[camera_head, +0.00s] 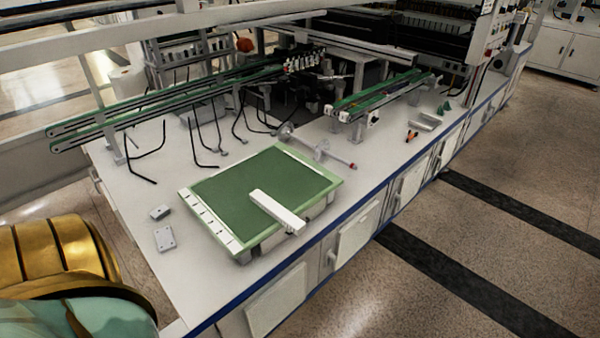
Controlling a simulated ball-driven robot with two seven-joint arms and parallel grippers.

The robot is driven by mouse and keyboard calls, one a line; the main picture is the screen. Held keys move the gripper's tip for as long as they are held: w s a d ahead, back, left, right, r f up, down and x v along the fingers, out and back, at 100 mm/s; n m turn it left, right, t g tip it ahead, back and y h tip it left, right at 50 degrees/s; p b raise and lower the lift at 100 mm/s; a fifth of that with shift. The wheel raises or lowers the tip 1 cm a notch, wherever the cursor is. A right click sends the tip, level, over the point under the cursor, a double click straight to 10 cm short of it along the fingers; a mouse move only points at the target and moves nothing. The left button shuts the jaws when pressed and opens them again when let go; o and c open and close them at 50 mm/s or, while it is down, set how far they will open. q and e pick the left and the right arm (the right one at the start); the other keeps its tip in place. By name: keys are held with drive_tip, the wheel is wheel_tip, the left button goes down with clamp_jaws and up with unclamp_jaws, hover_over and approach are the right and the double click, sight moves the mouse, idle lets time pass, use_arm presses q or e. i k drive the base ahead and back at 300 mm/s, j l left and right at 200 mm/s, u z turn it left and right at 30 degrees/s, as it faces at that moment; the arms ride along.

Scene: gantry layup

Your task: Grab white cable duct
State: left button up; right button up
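The white cable duct (277,210) is a short white bar lying on the green panel (225,195). It lies at a slant, and its near end reaches the panel's right front edge. Neither of my grippers shows in the head view, so no gripper is seen near the duct.
Two small grey blocks (165,238) lie left of the panel. A rod with discs (318,149) lies behind it. Green-topped conveyor rails (375,97) and black bent legs stand farther back. A pliers-like tool (411,136) and a grey tray (426,121) lie right. Floor is open at right.

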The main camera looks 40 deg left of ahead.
sight(289, 219)
drive_tip(key=i+l+u, duration=0.1)
drive_tip(key=i+u, duration=0.3)
drive_tip(key=i+l+u, duration=0.2)
drive_tip(key=i+u, duration=0.2)
drive_tip(key=i+l+u, duration=0.15)
drive_tip(key=u, duration=0.3)
drive_tip(key=i+l+u, duration=0.25)
drive_tip(key=u, duration=0.2)
drive_tip(key=i+l+u, duration=0.1)
drive_tip(key=l+u, duration=0.15)
drive_tip(key=u, duration=0.2)
drive_tip(key=i+l+u, duration=0.1)
drive_tip(key=l+u, duration=0.35)
drive_tip(key=j, duration=0.15)
